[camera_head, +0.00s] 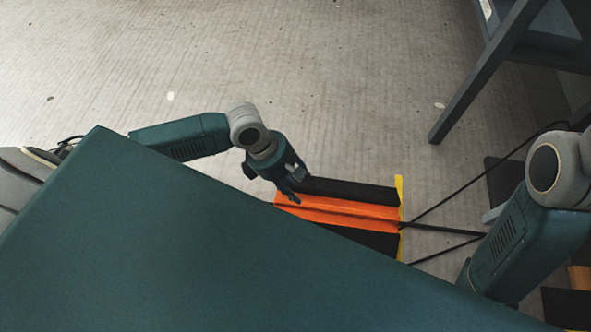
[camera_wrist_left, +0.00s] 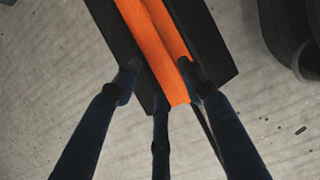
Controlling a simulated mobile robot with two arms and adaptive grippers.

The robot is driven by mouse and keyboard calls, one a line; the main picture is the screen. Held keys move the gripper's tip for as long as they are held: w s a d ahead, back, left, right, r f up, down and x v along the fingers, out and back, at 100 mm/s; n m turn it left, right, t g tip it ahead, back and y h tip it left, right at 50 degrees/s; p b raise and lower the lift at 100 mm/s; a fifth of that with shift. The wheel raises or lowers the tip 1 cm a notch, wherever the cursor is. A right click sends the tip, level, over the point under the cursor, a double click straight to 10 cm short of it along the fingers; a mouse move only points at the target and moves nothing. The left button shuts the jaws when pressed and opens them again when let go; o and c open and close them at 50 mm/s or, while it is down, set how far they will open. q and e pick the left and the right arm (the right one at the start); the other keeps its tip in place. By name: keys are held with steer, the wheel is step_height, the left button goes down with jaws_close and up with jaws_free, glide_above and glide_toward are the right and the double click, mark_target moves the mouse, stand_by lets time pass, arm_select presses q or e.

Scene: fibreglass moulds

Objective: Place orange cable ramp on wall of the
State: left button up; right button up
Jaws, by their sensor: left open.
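The orange cable ramp (camera_head: 345,208), with black side strips and a yellow right end, lies on the floor in the head view. Its lower left part is hidden by a large dark green surface. My left gripper (camera_head: 290,192) is at the ramp's left end, pointing down. In the left wrist view its spread fingers (camera_wrist_left: 160,80) lie over the end of the ramp (camera_wrist_left: 150,35), two at its sides and one near its end. The gripper is open; I cannot tell whether the fingers touch the ramp. My right arm shows at the right; its gripper is hidden.
Black cables (camera_head: 445,229) run from the ramp's yellow end to the right. A dark metal frame leg (camera_head: 475,85) stands at the upper right. Part of another orange and black piece (camera_head: 566,306) shows at the lower right.

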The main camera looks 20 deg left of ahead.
arm_select(q)
steer(key=shift+a+r, duration=0.25)
steer(key=shift+r, duration=0.3)
